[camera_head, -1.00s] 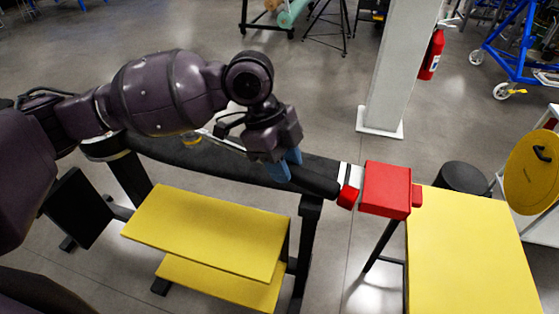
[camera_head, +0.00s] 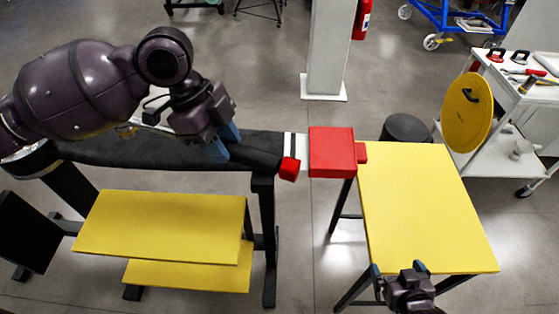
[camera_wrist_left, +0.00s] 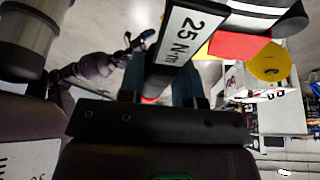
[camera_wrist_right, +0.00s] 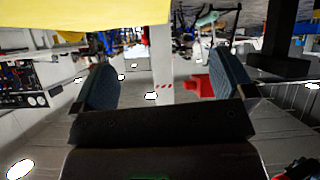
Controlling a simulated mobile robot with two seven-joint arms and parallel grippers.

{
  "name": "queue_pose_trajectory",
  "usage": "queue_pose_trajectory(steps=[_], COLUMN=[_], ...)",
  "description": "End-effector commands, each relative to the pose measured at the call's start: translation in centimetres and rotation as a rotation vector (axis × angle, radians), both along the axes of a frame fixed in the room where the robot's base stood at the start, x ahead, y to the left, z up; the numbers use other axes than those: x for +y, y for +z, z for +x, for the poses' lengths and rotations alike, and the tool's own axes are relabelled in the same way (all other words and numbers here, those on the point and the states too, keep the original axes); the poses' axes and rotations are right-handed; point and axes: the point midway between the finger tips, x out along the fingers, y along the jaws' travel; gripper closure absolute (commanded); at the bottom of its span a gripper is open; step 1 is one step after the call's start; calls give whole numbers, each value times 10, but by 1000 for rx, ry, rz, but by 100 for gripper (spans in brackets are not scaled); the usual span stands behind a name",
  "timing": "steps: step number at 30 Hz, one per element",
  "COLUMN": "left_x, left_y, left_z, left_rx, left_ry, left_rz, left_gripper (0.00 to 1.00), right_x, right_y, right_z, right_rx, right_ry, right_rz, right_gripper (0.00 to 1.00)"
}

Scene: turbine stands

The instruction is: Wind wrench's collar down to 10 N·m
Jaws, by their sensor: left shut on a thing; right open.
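The wrench (camera_head: 255,159) is a black bar with a red end, tilted slightly down to the right, above the right end of a long black beam. My left gripper (camera_head: 222,146) is shut on its black handle. I cannot make out the collar separately. My right gripper (camera_head: 400,268) is open and empty at the front edge of the yellow table; in the right wrist view its fingers (camera_wrist_right: 160,88) are wide apart.
A red block (camera_head: 332,150) sits just right of the wrench's red end. The yellow table (camera_head: 425,200) lies to its right, yellow steps (camera_head: 160,225) below the black beam (camera_head: 110,150). A white cart (camera_head: 500,150) with tools and a pillar (camera_head: 328,50) stand behind.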

Motion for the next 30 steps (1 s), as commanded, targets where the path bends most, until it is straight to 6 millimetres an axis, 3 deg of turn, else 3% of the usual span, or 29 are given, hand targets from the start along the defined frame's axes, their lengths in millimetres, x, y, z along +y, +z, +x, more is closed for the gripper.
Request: queue_pose_trajectory(steps=[3, 9, 13, 21, 30], left_x=[0, 0, 0, 0, 0], left_y=[1, 1, 1, 1, 1], left_z=[0, 0, 0, 0, 0], left_rx=[-2, -2, -2, -2, -2], left_ry=[0, 0, 0, 0, 0], left_rz=[-1, -1, -1, -1, -1], left_gripper=[100, 100, 100, 100, 100], right_x=[0, -1, -2, 16, 53], right_y=[0, 6, 22, 92, 157], right_z=[0, 13, 38, 99, 126], right_rx=[0, -22, -72, -208, -224], right_ry=[1, 11, 41, 122, 234], right_rz=[-1, -8, -27, 111, 404], right_gripper=[0, 31, 34, 34, 34])
